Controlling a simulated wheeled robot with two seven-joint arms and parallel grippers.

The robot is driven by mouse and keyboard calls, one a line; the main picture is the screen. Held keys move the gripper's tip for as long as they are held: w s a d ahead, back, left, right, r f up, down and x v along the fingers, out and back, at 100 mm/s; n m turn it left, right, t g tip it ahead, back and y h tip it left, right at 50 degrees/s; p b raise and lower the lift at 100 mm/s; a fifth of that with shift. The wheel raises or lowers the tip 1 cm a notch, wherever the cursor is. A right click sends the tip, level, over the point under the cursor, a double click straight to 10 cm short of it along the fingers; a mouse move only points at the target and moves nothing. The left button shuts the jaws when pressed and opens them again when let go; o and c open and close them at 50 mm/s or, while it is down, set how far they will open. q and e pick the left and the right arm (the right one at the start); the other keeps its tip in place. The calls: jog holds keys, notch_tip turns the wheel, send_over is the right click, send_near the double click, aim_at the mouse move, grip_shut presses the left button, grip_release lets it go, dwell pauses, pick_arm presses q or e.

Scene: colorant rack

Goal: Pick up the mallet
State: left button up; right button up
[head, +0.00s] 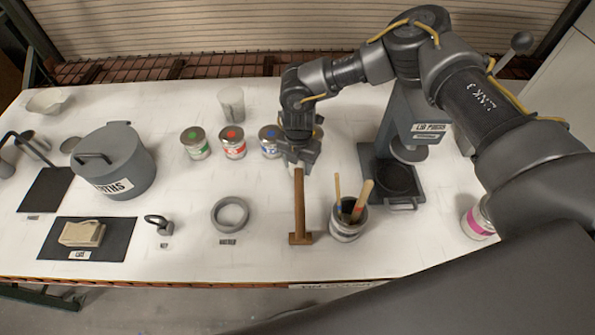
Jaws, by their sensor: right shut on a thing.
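The mallet has a long brown wooden handle (299,203) and a short dark brown head (300,239) at its near end. It is in the middle of the white table in the head view, with the head toward the table's front edge. My right gripper (299,166) reaches in from the right and is shut on the far end of the handle. The fingertips partly hide that end. I cannot tell whether the mallet touches the table. My left gripper is not in view.
A pot with wooden sticks (345,225) stands close right of the mallet, and a grey ring (230,214) lies to its left. Paint cans, including a blue-marked one (269,141), stand beside my right gripper. A lid press (413,130) stands to the right.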

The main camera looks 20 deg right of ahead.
notch_tip(320, 180, up, 7)
jog(key=b, duration=0.2)
jog(key=shift+b, duration=0.3)
jog(key=shift+r, duration=0.35)
